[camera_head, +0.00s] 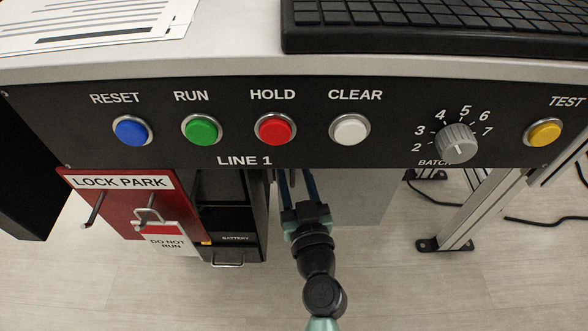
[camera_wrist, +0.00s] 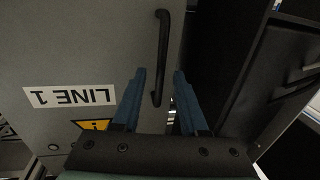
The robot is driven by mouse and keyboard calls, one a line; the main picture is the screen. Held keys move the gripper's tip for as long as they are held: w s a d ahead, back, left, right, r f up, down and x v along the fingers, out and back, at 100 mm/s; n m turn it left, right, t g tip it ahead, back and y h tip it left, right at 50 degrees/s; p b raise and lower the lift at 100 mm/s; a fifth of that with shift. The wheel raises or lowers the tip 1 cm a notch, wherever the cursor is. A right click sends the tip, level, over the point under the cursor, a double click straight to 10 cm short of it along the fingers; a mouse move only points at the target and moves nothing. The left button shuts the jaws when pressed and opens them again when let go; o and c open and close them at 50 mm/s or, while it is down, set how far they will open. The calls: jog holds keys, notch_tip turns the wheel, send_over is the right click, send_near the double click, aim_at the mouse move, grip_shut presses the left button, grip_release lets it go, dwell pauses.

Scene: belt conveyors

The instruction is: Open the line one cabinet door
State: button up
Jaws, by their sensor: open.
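The line one cabinet door (camera_wrist: 60,50) is a grey panel in the wrist view, with an upside-down "LINE 1" label (camera_wrist: 70,96) and a yellow warning sticker. A black bar handle (camera_wrist: 162,40) runs along it near its right edge. My gripper (camera_wrist: 160,73) is open, its two blue fingers on either side of the handle's lower part with gaps showing. In the head view my gripper (camera_head: 293,190) reaches under the LINE 1 console, and its fingertips are hidden by the panel. The door appears closed, though its edge is partly dark.
The black button panel (camera_head: 300,150) overhangs my gripper. Left of it are a black cabinet with a battery drawer (camera_head: 235,250) and a red lock park board (camera_head: 110,200) with protruding hooks. A metal frame leg (camera_head: 470,205) and floor cables are at right.

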jog(key=shift+w+a, duration=0.1)
jog(key=shift+w, duration=0.25)
jog(key=shift+c, duration=0.3)
grip_shut()
dwell(1.0)
